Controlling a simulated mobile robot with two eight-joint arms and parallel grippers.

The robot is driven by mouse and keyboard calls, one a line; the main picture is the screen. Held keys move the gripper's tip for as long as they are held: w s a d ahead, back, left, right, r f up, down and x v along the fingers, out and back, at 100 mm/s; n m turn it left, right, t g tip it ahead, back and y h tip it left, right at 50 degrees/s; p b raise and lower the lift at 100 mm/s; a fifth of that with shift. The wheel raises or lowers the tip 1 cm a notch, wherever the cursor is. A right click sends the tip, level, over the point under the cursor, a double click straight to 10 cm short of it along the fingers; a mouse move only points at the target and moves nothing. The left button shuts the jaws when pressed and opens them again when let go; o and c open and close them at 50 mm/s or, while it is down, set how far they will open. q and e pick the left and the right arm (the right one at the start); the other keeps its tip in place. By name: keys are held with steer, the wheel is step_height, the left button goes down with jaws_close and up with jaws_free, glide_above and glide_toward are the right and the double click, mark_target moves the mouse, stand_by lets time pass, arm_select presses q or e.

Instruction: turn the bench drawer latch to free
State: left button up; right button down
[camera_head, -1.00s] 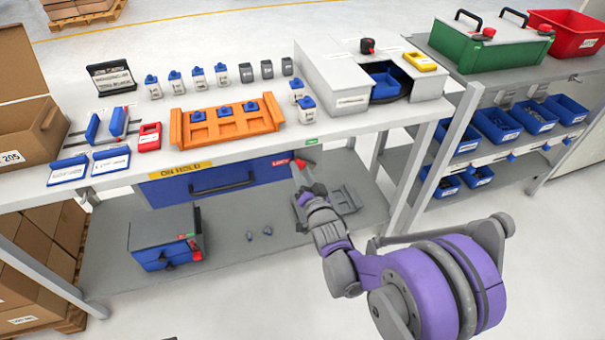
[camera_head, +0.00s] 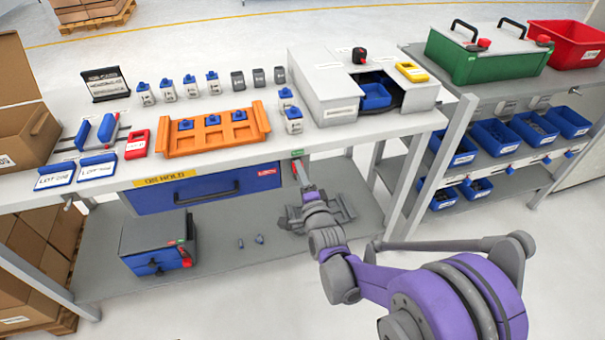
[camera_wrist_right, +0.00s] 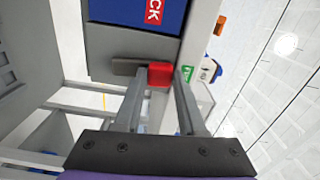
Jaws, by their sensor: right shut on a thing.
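The red latch (camera_head: 295,168) is at the drawer's right end, below a small green label (camera_head: 297,153). My right gripper (camera_head: 300,180) reaches up to it from the front. In the right wrist view, the latch's red block (camera_wrist_right: 160,74) sits between the tips of my right gripper (camera_wrist_right: 160,88), shut on it. A grey bar (camera_wrist_right: 126,67) lies beside the block. My left gripper is out of view.
The bench top holds an orange rack (camera_head: 213,131), small blue-capped containers and a grey housing (camera_head: 330,90). The lower shelf carries a grey-and-blue box (camera_head: 157,243) and a grey fixture (camera_head: 335,210). A bench leg (camera_head: 404,190) stands right of my gripper.

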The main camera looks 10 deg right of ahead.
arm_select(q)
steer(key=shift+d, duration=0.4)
arm_select(e)
steer(key=shift+d+m, duration=0.3)
steer(key=shift+m, duration=0.3)
steer(key=shift+c, duration=2.4)
jaws_free()
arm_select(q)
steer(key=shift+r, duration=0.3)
arm_select(e)
steer(key=s, duration=1.1)
steer(key=shift+d, duration=0.2)
